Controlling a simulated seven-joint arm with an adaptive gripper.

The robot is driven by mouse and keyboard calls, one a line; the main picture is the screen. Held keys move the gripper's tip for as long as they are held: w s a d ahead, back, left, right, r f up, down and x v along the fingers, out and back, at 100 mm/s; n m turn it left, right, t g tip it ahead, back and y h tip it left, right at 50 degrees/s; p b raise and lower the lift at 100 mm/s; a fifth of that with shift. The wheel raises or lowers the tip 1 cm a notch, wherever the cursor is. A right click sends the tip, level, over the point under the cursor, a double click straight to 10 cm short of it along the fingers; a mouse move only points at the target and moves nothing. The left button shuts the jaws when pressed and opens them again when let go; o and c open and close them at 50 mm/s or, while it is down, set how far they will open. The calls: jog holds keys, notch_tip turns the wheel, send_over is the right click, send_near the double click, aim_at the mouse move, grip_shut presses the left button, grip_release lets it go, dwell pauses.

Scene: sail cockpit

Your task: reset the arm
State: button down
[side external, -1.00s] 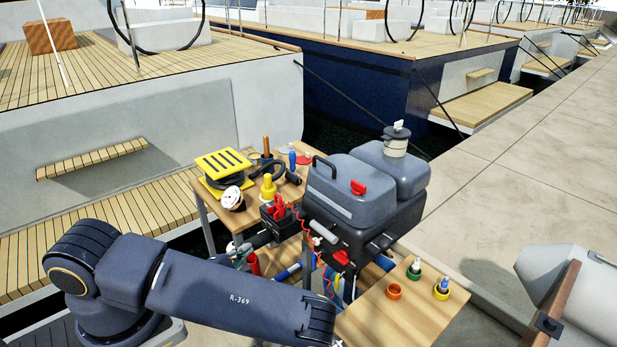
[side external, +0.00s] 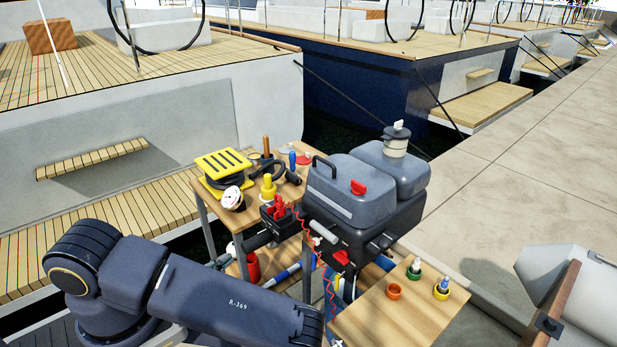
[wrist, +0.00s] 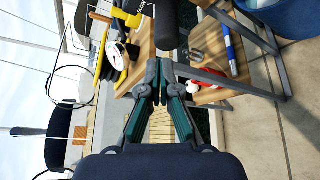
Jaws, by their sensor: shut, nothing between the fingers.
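My gripper (wrist: 159,72) shows in the wrist view, its fingertips together at the middle with nothing between them. Behind the fingers are strips of wooden slats and dark gaps. The wooden work table (side external: 211,185) stands beyond the arm in the side view. It also shows at the upper part of the wrist view, sideways.
The table carries a yellow slotted reel (side external: 224,161), a white-topped round item (side external: 232,198) and a yellow cone-like piece (side external: 268,187). A grey case (side external: 345,190) stands beside it.

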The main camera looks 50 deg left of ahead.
jog(key=w+d+r+n+y, duration=0.2)
jog(key=w+r+n+y, duration=0.55)
jog(key=r+n, duration=0.45)
jog(key=s+a+r+n+g+y, duration=0.1)
jog(key=s+a+r+n+g, duration=0.25)
jog(key=r+n+g, duration=0.55)
jog(key=s+a+r+n+g+y, duration=0.1)
jog(key=s+a+r+n+g, duration=0.2)
jog(key=s+r+n+g, duration=0.55)
jog(key=s+d+n+t+h, duration=0.25)
jog(key=d+n+h, duration=0.25)
jog(key=n+h, duration=0.5)
jog(key=w+d+r+n+t+h, duration=0.1)
jog(key=w+d+t+h, duration=0.1)
jog(key=d, duration=0.4)
jog(key=w+d+r+n+t+h, duration=0.2)
jog(key=d+t+h, duration=0.2)
jog(key=d, duration=0.3)
jog(key=shift+w+t, duration=0.3)
jog(key=shift+t, duration=0.1)
